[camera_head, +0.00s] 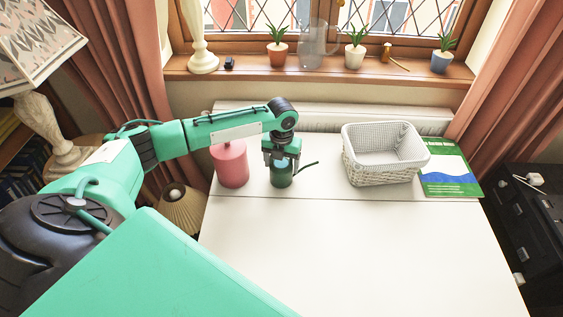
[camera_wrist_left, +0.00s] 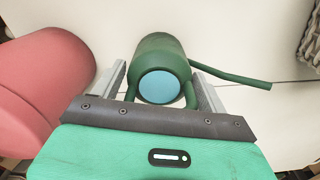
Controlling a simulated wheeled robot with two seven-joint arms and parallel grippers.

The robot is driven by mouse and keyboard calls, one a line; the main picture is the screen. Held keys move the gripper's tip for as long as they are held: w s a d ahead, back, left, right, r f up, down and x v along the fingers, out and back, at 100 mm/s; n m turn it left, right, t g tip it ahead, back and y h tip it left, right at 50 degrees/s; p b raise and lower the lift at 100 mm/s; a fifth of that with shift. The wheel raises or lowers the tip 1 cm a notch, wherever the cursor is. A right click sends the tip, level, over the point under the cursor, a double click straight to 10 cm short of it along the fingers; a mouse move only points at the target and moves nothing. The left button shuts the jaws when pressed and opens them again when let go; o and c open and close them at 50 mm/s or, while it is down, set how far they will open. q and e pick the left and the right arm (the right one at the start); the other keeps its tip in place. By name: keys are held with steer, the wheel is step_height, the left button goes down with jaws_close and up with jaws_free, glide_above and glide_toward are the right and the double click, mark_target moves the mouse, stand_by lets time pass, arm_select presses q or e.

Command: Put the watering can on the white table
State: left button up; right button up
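The watering can (camera_head: 281,178) is small and dark green, with a thin spout pointing right. It stands on the white table (camera_head: 330,245), near its back left part. My left gripper (camera_head: 281,160) points down over it. In the left wrist view, the watering can (camera_wrist_left: 160,50) with its pale blue round top lies between the two grey fingers (camera_wrist_left: 160,85). The fingers are spread wide, one on each side, with what looks like a narrow gap. Contact is hard to make out. My right gripper is not in view.
A pink canister (camera_head: 230,165) stands close left of the watering can. A white wicker basket (camera_head: 383,160) and a green-and-blue book (camera_head: 449,172) are at the back right. Potted plants line the windowsill (camera_head: 330,77). The table's front and middle are clear.

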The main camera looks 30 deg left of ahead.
arm_select(q)
steer(key=shift+o, duration=0.9)
step_height(320, 180, up, 12)
steer(key=shift+r, duration=0.2)
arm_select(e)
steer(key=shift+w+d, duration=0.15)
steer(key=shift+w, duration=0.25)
